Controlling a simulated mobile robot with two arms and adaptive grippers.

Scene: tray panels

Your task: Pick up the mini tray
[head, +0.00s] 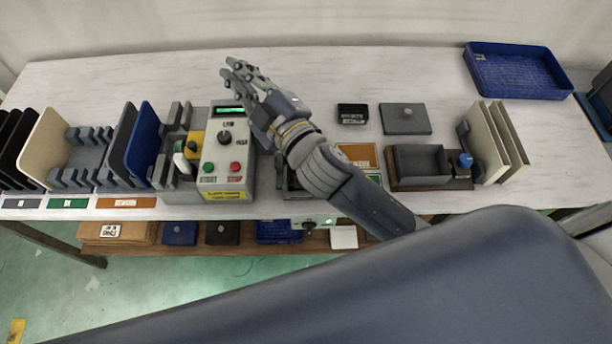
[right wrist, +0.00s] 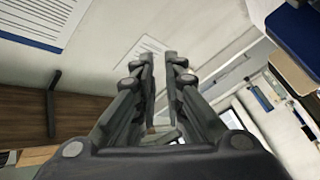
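My right gripper (head: 232,69) is raised over the table, left of centre in the head view, above and beyond the control box. Its fingers also show in the right wrist view (right wrist: 158,58), a narrow gap apart with nothing between them. A small dark grey open tray (head: 420,162) sits on a brown base at the right front of the table. A larger blue tray (head: 515,70) lies at the back right. I cannot tell for certain which is the mini tray. Both are well to the right of the gripper. My left gripper is not in view.
A control box (head: 226,150) stands beneath the right gripper. Upright panels (head: 145,140) stand in racks at left, and cream panels (head: 495,140) at right. A grey lidded block (head: 405,119) and black box (head: 352,114) lie between. The table's back left is clear.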

